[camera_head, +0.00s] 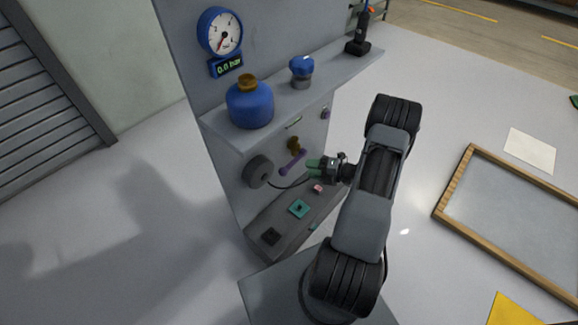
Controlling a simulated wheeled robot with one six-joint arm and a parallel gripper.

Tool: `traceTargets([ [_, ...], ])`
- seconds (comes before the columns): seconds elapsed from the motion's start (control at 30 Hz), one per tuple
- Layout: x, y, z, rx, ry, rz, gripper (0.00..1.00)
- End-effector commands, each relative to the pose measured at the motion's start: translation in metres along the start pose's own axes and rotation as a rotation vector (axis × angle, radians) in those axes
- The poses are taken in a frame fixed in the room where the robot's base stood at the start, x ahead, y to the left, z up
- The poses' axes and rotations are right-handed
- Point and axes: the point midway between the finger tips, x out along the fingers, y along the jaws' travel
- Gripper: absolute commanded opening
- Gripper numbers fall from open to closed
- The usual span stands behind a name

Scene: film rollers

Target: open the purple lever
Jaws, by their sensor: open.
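The purple lever (292,163) is on the grey upright panel under the shelf, next to a brass fitting (294,145). It slants, with its lower left end bigger and rounded. My gripper (314,167) is open, with green fingertips, just to the right of the lever. From this view I cannot tell whether the fingers touch the lever or how far in front of it they are. No object shows between the fingers.
A grey shelf (335,82) above carries a blue bottle (251,104), a blue-topped knob (302,70) and a drill (361,35). A dark round roller (258,171) sits left of the lever. A lower ledge holds a teal square (299,209). A wood-framed board (455,190) lies right.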

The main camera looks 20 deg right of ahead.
Motion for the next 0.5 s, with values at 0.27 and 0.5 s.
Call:
traceTargets([
  [0.27,0.053,-0.002,0.000,-0.002,0.003,0.000,0.47],
  [0.5,0.079,-0.001,0.000,0.000,0.000,0.000,0.47],
])
